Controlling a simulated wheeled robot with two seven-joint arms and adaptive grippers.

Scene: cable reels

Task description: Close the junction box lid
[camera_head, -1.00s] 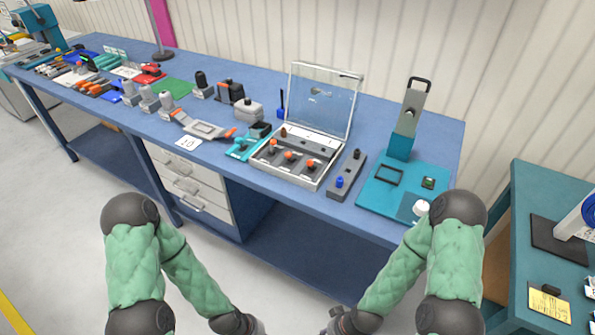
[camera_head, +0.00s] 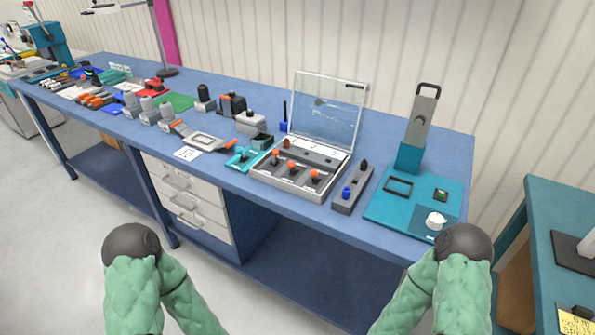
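The junction box (camera_head: 285,178) is a light grey, shallow case on the blue workbench, near the middle of the head view. Its clear lid (camera_head: 327,110) stands open, tilted up along the back edge. Inside the box are several orange-topped posts on dark grey strips. Both my arms come in from the bottom of the view, left and right, with green sleeves. Both grippers are below the picture and out of sight. Neither arm touches the box or its lid.
A grey block with a blue knob (camera_head: 347,193) stands right of the box, then a teal press fixture (camera_head: 409,158) on its base plate. Teal clamps (camera_head: 244,157) lie close at the left. Several connectors line the bench further left. A teal table (camera_head: 545,215) stands at the right.

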